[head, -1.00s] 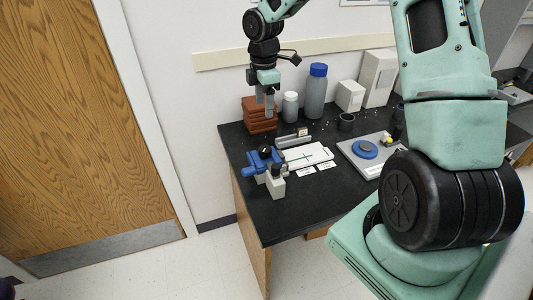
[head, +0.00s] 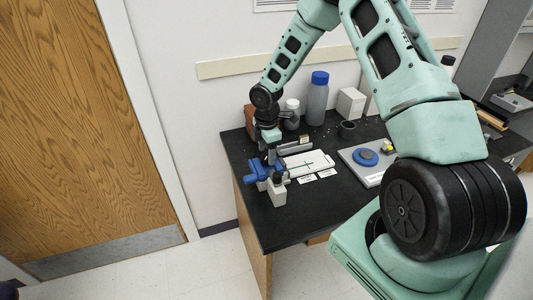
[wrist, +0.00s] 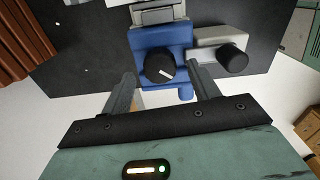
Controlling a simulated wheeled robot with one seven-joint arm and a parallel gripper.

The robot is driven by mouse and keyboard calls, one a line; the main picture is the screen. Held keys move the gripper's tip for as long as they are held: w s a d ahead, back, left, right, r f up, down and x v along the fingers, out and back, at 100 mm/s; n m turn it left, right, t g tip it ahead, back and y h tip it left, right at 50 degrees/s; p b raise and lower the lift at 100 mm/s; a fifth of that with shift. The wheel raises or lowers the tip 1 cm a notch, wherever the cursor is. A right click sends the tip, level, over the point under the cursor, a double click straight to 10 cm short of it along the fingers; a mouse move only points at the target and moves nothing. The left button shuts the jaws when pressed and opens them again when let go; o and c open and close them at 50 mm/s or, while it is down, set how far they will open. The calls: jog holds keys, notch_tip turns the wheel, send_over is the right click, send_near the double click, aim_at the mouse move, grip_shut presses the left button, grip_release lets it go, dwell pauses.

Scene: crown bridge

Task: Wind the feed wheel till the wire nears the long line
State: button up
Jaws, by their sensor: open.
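A blue clamp-like device (head: 256,172) stands at the left front of the black bench. In the wrist view, its blue body (wrist: 178,38) carries a round black wheel (wrist: 158,70) with a white pointer mark, which looks like the feed wheel. My gripper (wrist: 160,80) is open, with one finger on each side of this wheel; I cannot tell whether they touch it. In the head view, my gripper (head: 268,150) is just above the device and partly hides it. A white plate (head: 318,160) with thin green lines lies beside the device. The wire is too small to make out.
A second black knob (wrist: 233,58) sits on a grey block right of the wheel. Bottles (head: 317,98), a brown stack (head: 250,118) and a white box (head: 350,102) stand behind. A grey board with a blue disc (head: 365,157) lies to the right.

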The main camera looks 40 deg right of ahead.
jog(key=shift+f, duration=0.95)
jog(key=c, duration=1)
jog(key=shift+o, duration=0.2)
jog(key=shift+m, duration=0.3)
